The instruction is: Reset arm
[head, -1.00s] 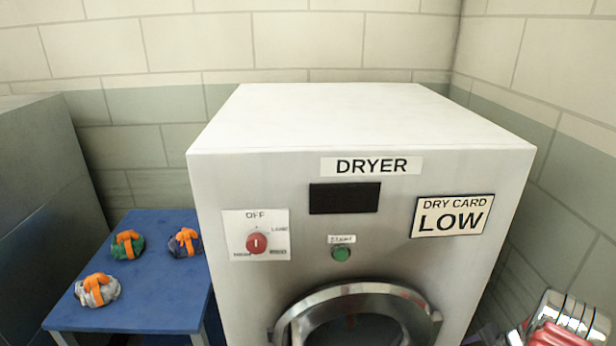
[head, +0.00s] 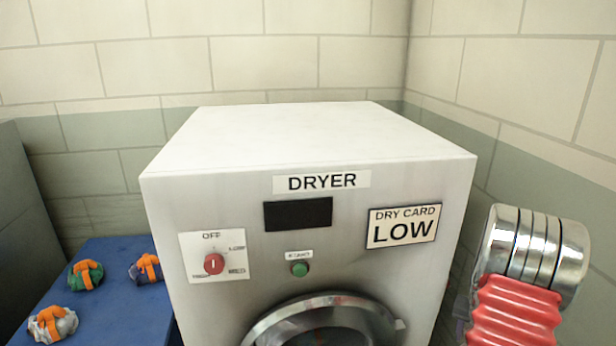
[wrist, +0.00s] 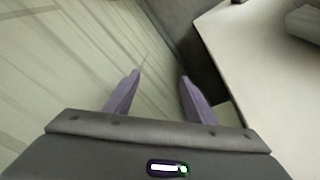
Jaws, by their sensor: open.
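My gripper (wrist: 158,84) shows in the wrist view with its two purple-grey fingers apart and nothing between them. Pale streaked floor or wall lies beyond the fingertips; I cannot tell which. In the head view, a red and chrome part of my arm stands at the lower right, beside the dryer, and the gripper itself is out of that view. The white dryer (head: 300,135) fills the middle, with a round door (head: 330,318) at the bottom edge, partly cut off.
A blue table (head: 110,305) at the left holds three sling bags: green-orange (head: 86,275), purple-orange (head: 146,268) and grey-orange (head: 53,324). The dryer has a red knob (head: 214,264), a green start button (head: 300,269) and a "DRY CARD LOW" sign (head: 403,226). Tiled walls close the back and right.

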